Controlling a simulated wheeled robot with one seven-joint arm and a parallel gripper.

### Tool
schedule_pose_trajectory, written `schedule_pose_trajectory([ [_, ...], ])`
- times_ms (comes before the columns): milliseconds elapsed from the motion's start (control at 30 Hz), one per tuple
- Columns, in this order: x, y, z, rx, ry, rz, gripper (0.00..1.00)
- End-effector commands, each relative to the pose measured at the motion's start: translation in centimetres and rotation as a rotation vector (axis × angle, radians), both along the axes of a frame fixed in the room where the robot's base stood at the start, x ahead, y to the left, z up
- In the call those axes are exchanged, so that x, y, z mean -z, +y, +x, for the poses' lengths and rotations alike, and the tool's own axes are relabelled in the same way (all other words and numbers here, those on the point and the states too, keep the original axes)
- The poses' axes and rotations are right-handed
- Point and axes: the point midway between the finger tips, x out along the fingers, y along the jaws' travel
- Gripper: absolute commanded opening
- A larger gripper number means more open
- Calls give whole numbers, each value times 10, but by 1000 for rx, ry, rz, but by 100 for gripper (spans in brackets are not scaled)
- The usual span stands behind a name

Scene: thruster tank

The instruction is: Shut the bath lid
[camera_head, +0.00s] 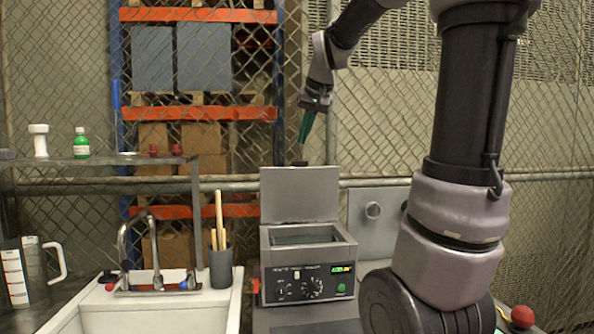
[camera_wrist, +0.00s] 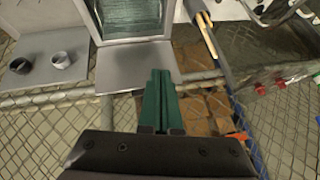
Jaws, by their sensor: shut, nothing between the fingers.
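The bath (camera_head: 310,260) is a grey box with dials and a small lit display on its front. Its opening also shows at the top of the wrist view (camera_wrist: 135,22). The lid (camera_head: 299,195) is a flat grey panel standing upright at the bath's back edge, so the bath is open. In the wrist view the lid (camera_wrist: 135,64) lies just beyond my fingertips. My gripper (camera_head: 306,128) has green fingers, pressed together and empty, pointing down above and behind the lid. In the wrist view the fingers (camera_wrist: 158,95) overlap the lid's edge in the picture; contact cannot be told.
A white sink (camera_head: 150,316) with a tap and a dark cup (camera_head: 221,268) of wooden sticks stand left of the bath. A rail (camera_head: 240,184) and wire fence run behind.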

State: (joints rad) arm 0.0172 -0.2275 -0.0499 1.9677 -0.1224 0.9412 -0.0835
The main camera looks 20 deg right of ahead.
Motion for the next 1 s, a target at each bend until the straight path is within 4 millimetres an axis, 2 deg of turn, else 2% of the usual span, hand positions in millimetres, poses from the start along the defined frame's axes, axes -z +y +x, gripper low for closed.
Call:
schedule_pose_trajectory([
  [33,0,-8,31,1,8,-20,0],
  [200,5,-36,123,-7,17,-96,0],
  [300,16,-52,171,-12,24,-141,0],
  [400,27,-64,208,-17,28,-179,0],
  [500,37,-73,233,-23,30,-207,0],
  [600,42,-77,246,-25,32,-222,0],
  [767,53,-80,255,-26,34,-227,0],
  [1000,89,-84,277,-26,35,-225,0],
])
